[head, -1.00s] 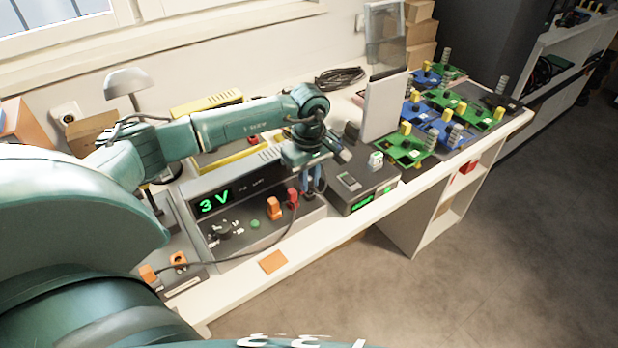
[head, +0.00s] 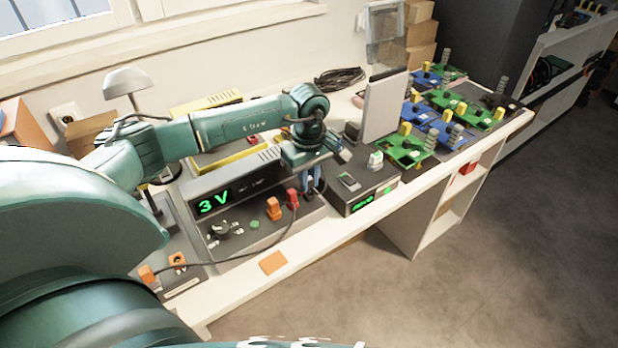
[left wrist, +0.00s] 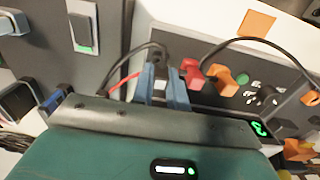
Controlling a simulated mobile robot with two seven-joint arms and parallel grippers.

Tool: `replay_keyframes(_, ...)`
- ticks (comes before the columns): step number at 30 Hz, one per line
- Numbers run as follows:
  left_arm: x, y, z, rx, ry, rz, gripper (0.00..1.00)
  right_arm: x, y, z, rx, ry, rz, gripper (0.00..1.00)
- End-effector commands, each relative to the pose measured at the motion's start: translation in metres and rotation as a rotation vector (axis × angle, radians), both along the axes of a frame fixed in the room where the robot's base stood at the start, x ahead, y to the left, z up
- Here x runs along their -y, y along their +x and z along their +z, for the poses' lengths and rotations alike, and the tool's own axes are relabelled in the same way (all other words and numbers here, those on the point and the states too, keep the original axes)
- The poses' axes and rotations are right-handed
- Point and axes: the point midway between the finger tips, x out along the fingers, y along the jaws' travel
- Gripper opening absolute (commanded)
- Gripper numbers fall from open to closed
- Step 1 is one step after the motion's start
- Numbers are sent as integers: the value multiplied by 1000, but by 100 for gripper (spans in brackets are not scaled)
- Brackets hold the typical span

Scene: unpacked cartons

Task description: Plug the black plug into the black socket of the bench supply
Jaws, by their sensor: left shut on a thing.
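The bench supply (head: 236,178) stands on the bench with a green "3 V" display. My left gripper (head: 311,187) is at the right end of its panel, pointing down, just right of a red plug (head: 292,198). In the left wrist view my gripper's blue fingers (left wrist: 162,74) are shut on the black plug (left wrist: 158,54), which shows as a dark shape at the fingertips with a black cable running left. The red plug (left wrist: 190,69) is close beside the fingers. The black socket is hidden at the plug, so I cannot tell whether the plug is seated. My right gripper is out of view.
An orange plug (head: 273,208) stands left of the red one. A cable loops along the bench front past an orange card (head: 273,262). A dark box with a green display (head: 362,200) is close on the right. Green and blue boards (head: 403,150) fill the far right.

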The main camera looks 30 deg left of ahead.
Motion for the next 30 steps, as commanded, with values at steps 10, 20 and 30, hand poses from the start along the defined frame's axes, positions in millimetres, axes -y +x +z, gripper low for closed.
replay_keyframes(10, 0, 0, -2, 0, 0, 0, 0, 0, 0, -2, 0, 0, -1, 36)
replay_keyframes(20, 0, 0, -9, 0, 0, 0, 0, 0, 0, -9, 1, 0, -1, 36)
replay_keyframes(30, 0, 0, -8, 0, 0, 0, 0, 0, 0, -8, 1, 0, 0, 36)
